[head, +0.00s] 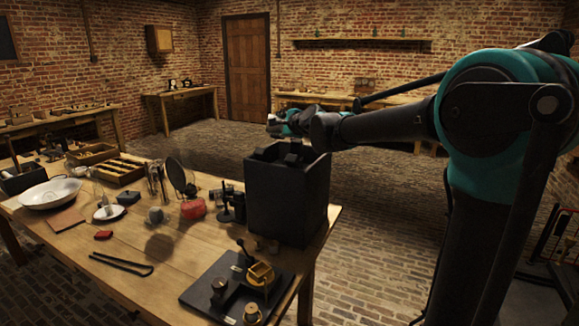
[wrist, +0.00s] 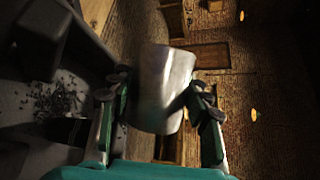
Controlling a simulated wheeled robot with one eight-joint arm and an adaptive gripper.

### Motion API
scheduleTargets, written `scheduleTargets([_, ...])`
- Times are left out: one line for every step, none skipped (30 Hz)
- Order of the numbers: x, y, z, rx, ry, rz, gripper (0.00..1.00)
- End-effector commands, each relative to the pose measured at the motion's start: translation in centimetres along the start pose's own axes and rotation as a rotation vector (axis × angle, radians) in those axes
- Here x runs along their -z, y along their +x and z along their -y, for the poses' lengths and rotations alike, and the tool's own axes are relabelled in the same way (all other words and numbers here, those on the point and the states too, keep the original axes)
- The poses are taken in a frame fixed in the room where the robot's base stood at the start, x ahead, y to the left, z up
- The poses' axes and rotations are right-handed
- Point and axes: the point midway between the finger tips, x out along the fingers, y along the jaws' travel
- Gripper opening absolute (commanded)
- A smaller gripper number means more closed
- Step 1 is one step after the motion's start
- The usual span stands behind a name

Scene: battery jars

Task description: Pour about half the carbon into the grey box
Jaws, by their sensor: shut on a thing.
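The grey box (head: 287,200) is tall, dark and open-topped, standing at the right end of the wooden table. My gripper (head: 277,124) is just above and behind its rim. In the wrist view my gripper (wrist: 160,92) is shut on a pale, shiny metal cup (wrist: 165,85). The room lies sideways there, so the cup appears tipped far over onto its side, beside the box opening. Black carbon grains (wrist: 55,98) lie scattered inside the box at the left. The cup's contents are hidden, and I cannot see grains falling.
Dark blocks (head: 292,155) show inside the box top. A black board with brass fittings (head: 238,290) lies in front of the box. The table's front middle is mostly clear.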

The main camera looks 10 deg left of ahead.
Motion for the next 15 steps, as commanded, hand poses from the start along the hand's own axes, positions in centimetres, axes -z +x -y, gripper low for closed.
scheduleTargets([0.02,-0.01,0.02,0.001,0.003,0.001,0.17])
scheduleTargets([0.02,-0.02,0.03,0.002,0.005,0.002,0.17])
scheduleTargets([0.03,-0.02,0.04,0.003,0.007,0.003,0.17])
scheduleTargets([0.03,-0.03,0.05,0.004,0.009,0.003,0.17])
scheduleTargets([0.04,-0.03,0.05,0.004,0.010,0.004,0.17])
scheduleTargets([0.04,-0.04,0.06,0.005,0.011,0.005,0.17])
scheduleTargets([0.05,-0.04,0.07,0.006,0.013,0.005,0.17])
scheduleTargets([0.05,-0.05,0.08,0.006,0.014,0.006,0.17])
scheduleTargets([0.05,-0.06,0.09,0.007,0.017,0.007,0.17])
scheduleTargets([0.06,-0.06,0.10,0.008,0.018,0.008,0.17])
scheduleTargets([0.06,-0.07,0.11,0.009,0.020,0.008,0.17])
scheduleTargets([0.07,-0.08,0.12,0.010,0.022,0.009,0.17])
scheduleTargets([0.07,-0.08,0.13,0.010,0.023,0.010,0.17])
scheduleTargets([0.08,-0.08,0.13,0.011,0.024,0.010,0.17])
scheduleTargets([0.08,-0.09,0.14,0.012,0.026,0.011,0.17])
